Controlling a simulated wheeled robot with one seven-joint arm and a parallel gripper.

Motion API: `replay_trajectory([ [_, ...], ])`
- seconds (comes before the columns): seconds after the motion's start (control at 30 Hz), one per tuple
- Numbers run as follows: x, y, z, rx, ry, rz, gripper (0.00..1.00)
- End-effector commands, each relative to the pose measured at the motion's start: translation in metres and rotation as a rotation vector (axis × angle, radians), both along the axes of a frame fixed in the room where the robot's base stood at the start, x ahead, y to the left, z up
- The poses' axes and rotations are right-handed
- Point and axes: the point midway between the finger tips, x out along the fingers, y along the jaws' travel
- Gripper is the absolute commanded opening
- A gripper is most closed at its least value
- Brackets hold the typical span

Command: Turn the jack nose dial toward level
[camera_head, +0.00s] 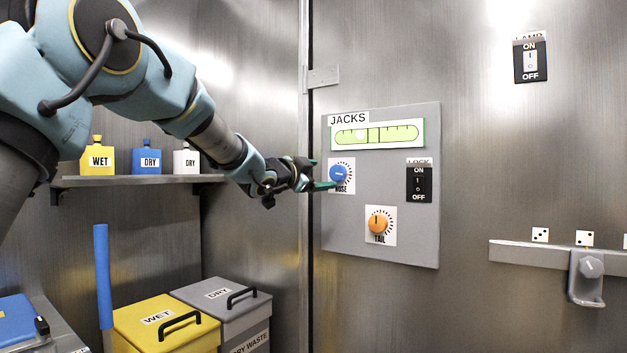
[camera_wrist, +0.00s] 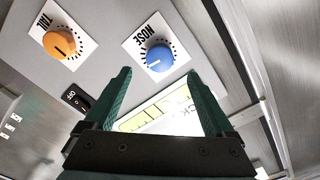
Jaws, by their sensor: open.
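The blue nose dial (camera_head: 338,173) is on the upper left of the grey jacks panel (camera_head: 350,225); its pale pointer mark shows. In the head view my gripper (camera_head: 320,182) is at the dial's left edge. In the wrist view my gripper (camera_wrist: 158,75) is open, its two green fingers apart, with the blue dial (camera_wrist: 160,57) showing between and beyond the tips. Nothing is between the fingers; contact cannot be told. The green level (camera_head: 400,134) above has a pale bubble left of its middle.
The orange tail dial (camera_head: 379,224) is below right of the nose dial. The black lock switch (camera_head: 419,182) is to its right. A lamp switch (camera_head: 530,59) is higher on the wall. A shelf (camera_head: 130,181) with bottles and lidded bins (camera_head: 235,298) stand left.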

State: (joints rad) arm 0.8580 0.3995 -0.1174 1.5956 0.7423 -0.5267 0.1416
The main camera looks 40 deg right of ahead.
Motion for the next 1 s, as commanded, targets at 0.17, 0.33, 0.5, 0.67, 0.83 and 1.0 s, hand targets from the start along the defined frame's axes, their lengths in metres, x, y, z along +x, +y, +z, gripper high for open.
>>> replay_trajectory([
  [0.17,-0.006,0.023,0.000,-0.001,0.000,0.001,0.89],
  [0.33,-0.008,0.030,0.000,-0.001,0.000,-0.001,0.89],
  [0.5,-0.008,0.030,0.000,-0.001,0.000,-0.001,0.89],
  [0.67,-0.008,0.030,0.000,0.000,0.000,-0.001,0.89],
  [0.83,-0.008,0.030,0.000,-0.001,0.000,-0.001,0.89],
  [1.0,-0.009,0.029,0.000,0.000,0.000,-0.001,0.89],
])
